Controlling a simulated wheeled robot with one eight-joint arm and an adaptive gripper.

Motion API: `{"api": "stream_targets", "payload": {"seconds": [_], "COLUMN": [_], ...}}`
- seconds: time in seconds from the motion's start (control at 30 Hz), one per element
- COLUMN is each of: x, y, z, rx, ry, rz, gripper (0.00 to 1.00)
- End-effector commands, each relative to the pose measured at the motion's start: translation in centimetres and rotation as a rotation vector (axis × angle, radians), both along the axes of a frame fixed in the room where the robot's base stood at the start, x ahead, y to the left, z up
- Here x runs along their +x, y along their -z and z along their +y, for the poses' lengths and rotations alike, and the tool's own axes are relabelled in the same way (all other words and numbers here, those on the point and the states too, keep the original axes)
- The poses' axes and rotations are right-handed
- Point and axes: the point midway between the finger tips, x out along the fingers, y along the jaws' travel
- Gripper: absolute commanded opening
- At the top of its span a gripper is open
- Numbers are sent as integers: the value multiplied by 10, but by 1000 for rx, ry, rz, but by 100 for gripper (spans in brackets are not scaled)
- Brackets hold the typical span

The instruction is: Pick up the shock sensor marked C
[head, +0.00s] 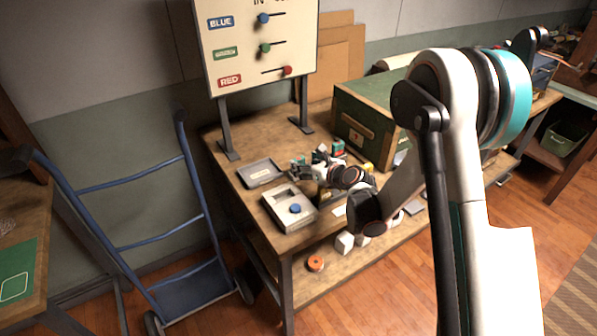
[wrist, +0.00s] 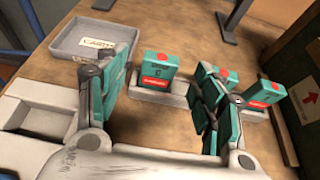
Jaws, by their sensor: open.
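A teal shock sensor (wrist: 155,72) with a red label stands upright on a grey base in the wrist view. A small mark above its label looks like a C. A second teal sensor (wrist: 264,96) with a red label stands to its right; its letter is too small to read. My gripper (wrist: 164,64) is open and empty, with the first sensor showing between its fingers, beyond them. The right finger hides part of the space between the two sensors. In the head view my gripper (head: 320,160) is low over the workbench, near small teal shapes.
A grey tray (wrist: 90,40) with a paper label lies behind the left finger. A pale box (head: 281,218) with a blue knob stands at the bench's front left. A green chest (head: 367,115) stands at the right, and a sign board (head: 240,55) on legs rises behind.

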Motion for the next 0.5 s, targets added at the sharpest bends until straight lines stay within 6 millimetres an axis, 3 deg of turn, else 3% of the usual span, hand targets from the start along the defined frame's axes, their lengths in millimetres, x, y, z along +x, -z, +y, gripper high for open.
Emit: {"api": "stream_targets", "payload": {"seconds": [0.23,0.5], "x": [11,40], "y": [6,19], "z": [8,27], "rx": [1,2], "ry": [-1,-1], "rz": [1,0], "gripper": [62,62]}}
